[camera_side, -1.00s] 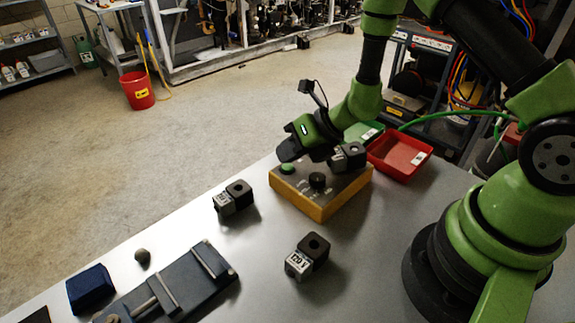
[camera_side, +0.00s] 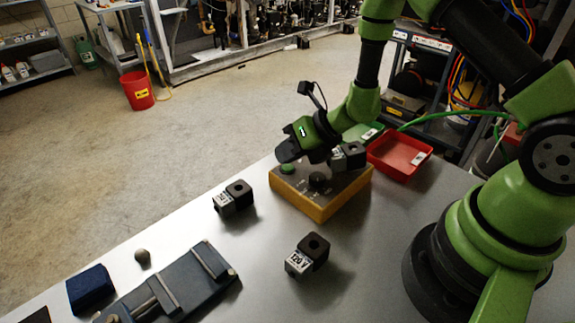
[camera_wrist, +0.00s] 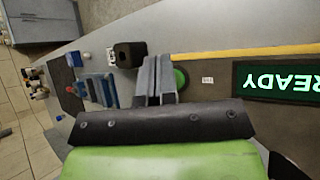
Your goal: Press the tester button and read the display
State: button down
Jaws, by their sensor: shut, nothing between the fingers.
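The tester (camera_side: 316,206) is a yellow box with a grey top on the bench. Its round green button (camera_side: 288,169) is at the left end, also seen in the wrist view (camera_wrist: 180,77). A black knob (camera_side: 318,180) is on the top, and a black coil (camera_side: 349,156) stands at its back. In the wrist view the dark display (camera_wrist: 276,80) shows green letters, turned over, that read READY; the right edge cuts it. My gripper (camera_side: 287,152) is shut and empty above the button end. In the wrist view its fingers (camera_wrist: 158,66) are beside the button; contact cannot be told.
Coils stand left of the tester (camera_side: 233,197) and in front of it (camera_side: 307,256). A red tray (camera_side: 400,155) and a green tray (camera_side: 363,134) are behind it. A grey fixture (camera_side: 172,289), blue block (camera_side: 91,289) and small round knob (camera_side: 142,256) are at front left.

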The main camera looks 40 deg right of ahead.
aim_at(292, 167)
jog(key=shift+s+d+f+g, duration=0.1)
jog(key=shift+s+f+g, duration=0.2)
jog(key=shift+s+f, duration=0.2)
jog(key=shift+s+r, duration=0.3)
jog(key=shift+r, duration=0.35)
jog(key=shift+w+r, duration=0.1)
jog(key=shift+r, duration=2.55)
